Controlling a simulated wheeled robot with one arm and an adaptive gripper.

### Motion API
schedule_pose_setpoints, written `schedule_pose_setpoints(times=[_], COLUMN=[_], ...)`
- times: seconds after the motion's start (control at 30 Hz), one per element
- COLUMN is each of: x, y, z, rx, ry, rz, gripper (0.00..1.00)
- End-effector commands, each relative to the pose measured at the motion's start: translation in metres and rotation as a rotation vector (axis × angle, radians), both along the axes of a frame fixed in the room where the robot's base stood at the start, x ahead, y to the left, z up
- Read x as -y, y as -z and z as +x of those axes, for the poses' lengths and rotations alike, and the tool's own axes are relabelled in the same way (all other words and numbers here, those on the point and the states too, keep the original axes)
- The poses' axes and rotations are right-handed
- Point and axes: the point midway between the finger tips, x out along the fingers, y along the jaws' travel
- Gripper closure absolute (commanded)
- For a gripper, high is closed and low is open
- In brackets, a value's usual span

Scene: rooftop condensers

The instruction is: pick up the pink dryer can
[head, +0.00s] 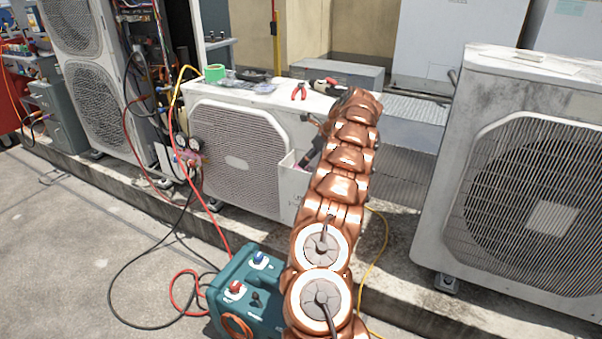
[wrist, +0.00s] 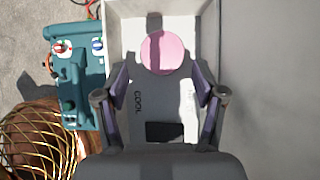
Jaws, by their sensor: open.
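The pink dryer can (wrist: 162,53) shows its round end in the wrist view, with a dark shadow band across part of it. It sits in a pale open-topped bin (wrist: 205,20). The bin also shows in the head view (head: 292,190), against the front of the middle condenser; the can is not clearly visible there. My gripper (wrist: 160,78) is open and empty, its two fingers spread either side below the can in the picture. In the head view my gripper (head: 311,152) is at the bin, partly hidden by my copper arm.
A teal machine (head: 240,290) stands on the ground below. Hoses run at left. Another condenser (head: 540,190) stands at right.

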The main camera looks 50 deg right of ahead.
Motion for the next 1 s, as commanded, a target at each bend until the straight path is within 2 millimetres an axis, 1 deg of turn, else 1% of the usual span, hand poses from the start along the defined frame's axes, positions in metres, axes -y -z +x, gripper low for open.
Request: schedule_pose_setpoints(times=[0.17,0.4,0.47,0.57,0.73,0.77,1.0], x=[-0.001,-0.004,-0.005,-0.006,-0.006,-0.006,-0.006], y=[0.01,0.038,0.044,0.047,0.045,0.045,0.045], z=[0.006,0.024,0.028,0.031,0.031,0.031,0.031], rx=[0.0,-0.001,-0.001,0.0,0.001,0.0,0.0], ry=[0.001,-0.001,0.0,0.001,0.0,0.001,0.0], rz=[-0.001,-0.001,-0.002,-0.002,-0.002,-0.002,-0.001], gripper=[0.31,0.31,0.31,0.31,0.31,0.32,0.57])
